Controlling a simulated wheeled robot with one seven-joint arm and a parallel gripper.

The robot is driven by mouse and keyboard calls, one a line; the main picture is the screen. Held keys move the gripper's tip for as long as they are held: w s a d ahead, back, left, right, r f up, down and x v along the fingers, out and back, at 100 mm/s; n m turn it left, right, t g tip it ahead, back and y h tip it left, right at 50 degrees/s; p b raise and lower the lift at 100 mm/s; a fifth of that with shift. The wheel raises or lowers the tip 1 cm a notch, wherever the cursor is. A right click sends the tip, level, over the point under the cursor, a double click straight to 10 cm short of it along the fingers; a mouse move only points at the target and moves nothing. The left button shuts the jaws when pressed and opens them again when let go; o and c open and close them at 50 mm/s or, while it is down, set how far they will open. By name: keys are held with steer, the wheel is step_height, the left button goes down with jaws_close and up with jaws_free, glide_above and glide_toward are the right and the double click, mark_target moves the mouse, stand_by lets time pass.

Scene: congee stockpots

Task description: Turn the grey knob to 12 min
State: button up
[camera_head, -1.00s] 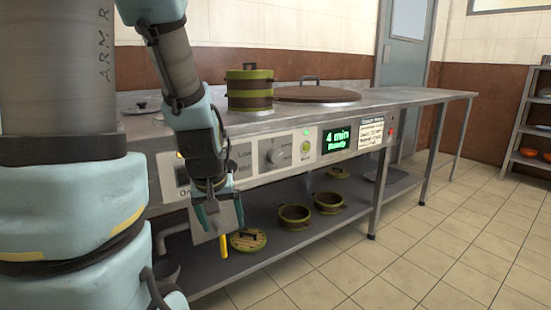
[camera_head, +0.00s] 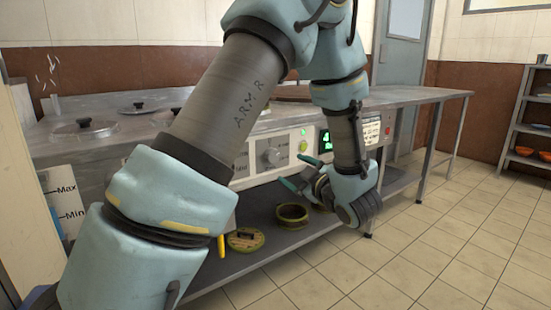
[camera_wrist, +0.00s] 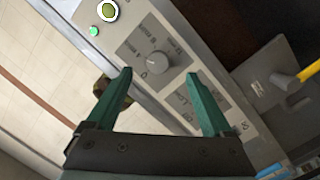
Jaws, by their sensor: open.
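The grey knob (camera_head: 271,157) is on the light control panel (camera_head: 248,168) at the front of the steel counter. In the wrist view the knob (camera_wrist: 157,60) shows just past and between the two teal fingertips, with small printed marks around it. I cannot read its pointer setting. My gripper (camera_head: 300,172) is open and empty, in front of the panel to the right of the knob; it also shows in the wrist view (camera_wrist: 159,73). The dark display (camera_head: 325,139) shows part of a green "4"; my arm hides the rest.
A green button (camera_head: 303,146) sits between knob and display. Lidded stockpots (camera_head: 83,127) are set in the counter. A green-brown pot (camera_head: 292,216) and a lid (camera_head: 245,240) are on the lower shelf. A yellow handle (camera_head: 221,245) hangs at the left. The tiled floor in front is clear.

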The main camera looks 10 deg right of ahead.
mark_target(273, 156)
steer(key=shift+n+t+y, duration=0.3)
steer(key=shift+n+y, duration=0.1)
steer(key=shift+y, duration=0.2)
steer(key=x, duration=0.3)
steer(key=b+x, duration=0.1)
steer(key=x, duration=0.2)
steer(key=b+x, duration=0.1)
steer(key=x, duration=0.2)
steer(key=shift+s+a+r, duration=0.1)
steer(key=shift+a+r, duration=0.1)
steer(key=shift+r, duration=0.1)
jaws_close()
